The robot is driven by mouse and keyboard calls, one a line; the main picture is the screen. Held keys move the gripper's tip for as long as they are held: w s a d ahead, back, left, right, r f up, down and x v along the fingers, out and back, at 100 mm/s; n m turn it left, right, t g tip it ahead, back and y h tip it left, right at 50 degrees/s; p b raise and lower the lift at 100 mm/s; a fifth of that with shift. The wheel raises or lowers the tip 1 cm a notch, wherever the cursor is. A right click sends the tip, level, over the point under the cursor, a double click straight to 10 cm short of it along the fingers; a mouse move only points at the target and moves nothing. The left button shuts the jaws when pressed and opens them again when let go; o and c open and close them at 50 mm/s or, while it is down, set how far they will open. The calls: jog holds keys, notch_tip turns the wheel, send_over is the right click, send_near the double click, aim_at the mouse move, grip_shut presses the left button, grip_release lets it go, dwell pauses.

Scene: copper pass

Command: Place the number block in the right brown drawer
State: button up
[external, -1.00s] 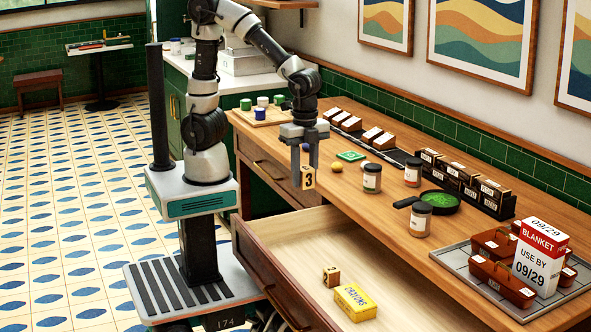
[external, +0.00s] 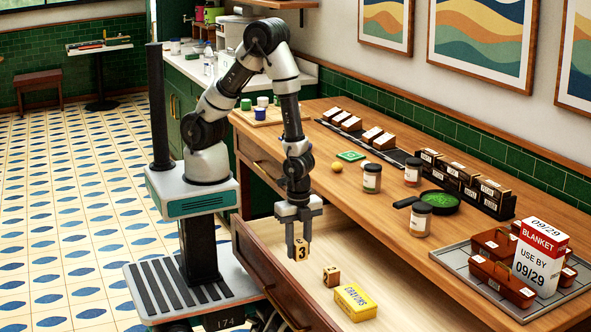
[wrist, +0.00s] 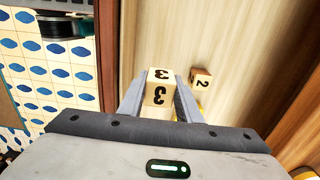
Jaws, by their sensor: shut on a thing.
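The number block (external: 300,250) is a small wooden cube marked 3. My gripper (external: 299,246) is shut on it and holds it over the open brown drawer (external: 268,238), inside its outline in the external view. The wrist view shows the block (wrist: 160,88) between my two fingers (wrist: 160,100), above the pale wooden drawer floor (wrist: 225,40). I cannot tell exactly how high it is above the floor. A second wooden block marked 2 (wrist: 201,79) lies in the drawer; it also shows in the external view (external: 331,277).
A yellow crayons box (external: 356,302) lies in the drawer beside the second block. The counter (external: 385,225) above holds jars (external: 372,178), a dark pan (external: 440,200) and a tray (external: 455,262) with brown boxes. The drawer's back left floor is clear.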

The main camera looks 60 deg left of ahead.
notch_tip(320, 180, down, 11)
jog(key=shift+r+b, duration=0.1)
jog(key=shift+b, duration=0.5)
jog(key=shift+f, duration=0.3)
jog(key=o, duration=1)
jog(key=shift+r, duration=0.1)
jog(key=shift+o, duration=0.2)
notch_tip(320, 180, up, 12)
jog(key=shift+r+p, duration=0.15)
jog(key=shift+p, duration=0.6)
